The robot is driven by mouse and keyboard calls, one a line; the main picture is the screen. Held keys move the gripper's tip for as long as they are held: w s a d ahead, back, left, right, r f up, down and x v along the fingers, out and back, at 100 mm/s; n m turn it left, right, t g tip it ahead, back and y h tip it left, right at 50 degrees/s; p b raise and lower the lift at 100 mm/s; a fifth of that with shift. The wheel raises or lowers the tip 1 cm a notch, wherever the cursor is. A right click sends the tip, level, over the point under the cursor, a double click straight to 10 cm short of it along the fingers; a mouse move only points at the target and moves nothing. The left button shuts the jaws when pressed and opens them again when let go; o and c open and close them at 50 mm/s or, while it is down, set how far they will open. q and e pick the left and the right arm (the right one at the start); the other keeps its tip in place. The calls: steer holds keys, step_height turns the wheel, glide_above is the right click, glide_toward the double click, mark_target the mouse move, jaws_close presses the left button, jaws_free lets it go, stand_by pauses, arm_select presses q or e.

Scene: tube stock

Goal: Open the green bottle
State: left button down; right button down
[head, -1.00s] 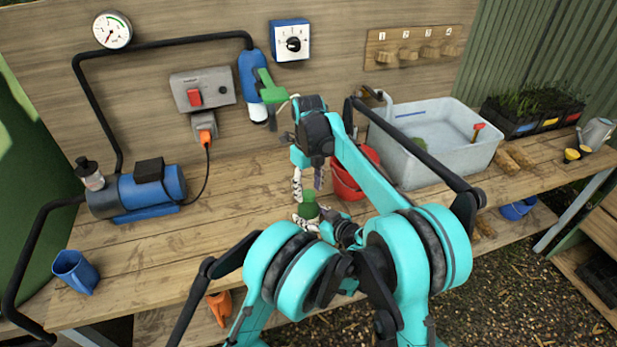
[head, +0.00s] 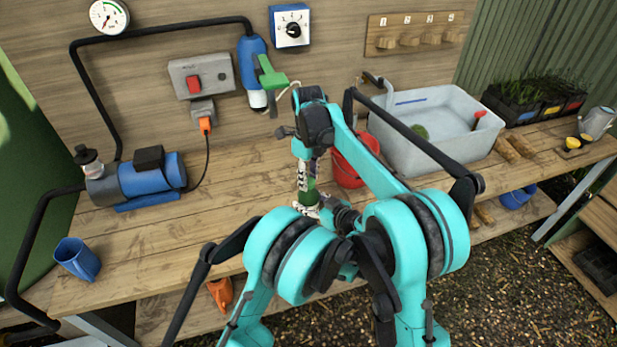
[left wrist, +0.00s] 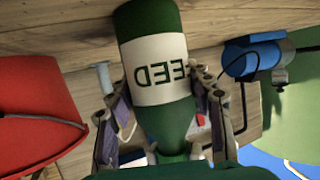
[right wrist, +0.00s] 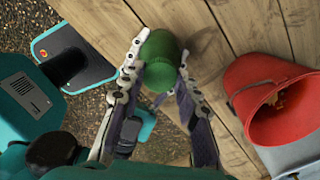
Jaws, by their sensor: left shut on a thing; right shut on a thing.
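The green bottle (head: 308,194) is small and partly hidden in the head view. It is large in the left wrist view (left wrist: 145,25), which is upside down, with a white FEED label. My left gripper (head: 310,211) is shut on the bottle, a finger on each side of it. My right gripper (head: 306,178) points down from above and is shut on the bottle's top. In the right wrist view the ridged green cap (right wrist: 160,55) sits between its fingertips. I cannot tell whether the bottle touches the table.
A red bucket (head: 355,160) stands close to the right of the grippers on the wooden workbench (head: 225,190). Behind it is a pale wash tub (head: 440,140). A blue pump (head: 158,180) and a blue cup (head: 77,259) are at the left. The bench between is clear.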

steer(key=n, duration=0.7)
steer(key=shift+n, duration=0.3)
steer(key=n, duration=1.4)
steer(key=shift+r, duration=0.1)
steer(key=n, duration=1.1)
steer(key=shift+n, duration=0.4)
steer(key=n, duration=1.1)
steer(key=shift+n, duration=0.4)
steer(key=n, duration=0.5)
steer(key=shift+n, duration=0.4)
steer(key=shift+r, duration=0.25)
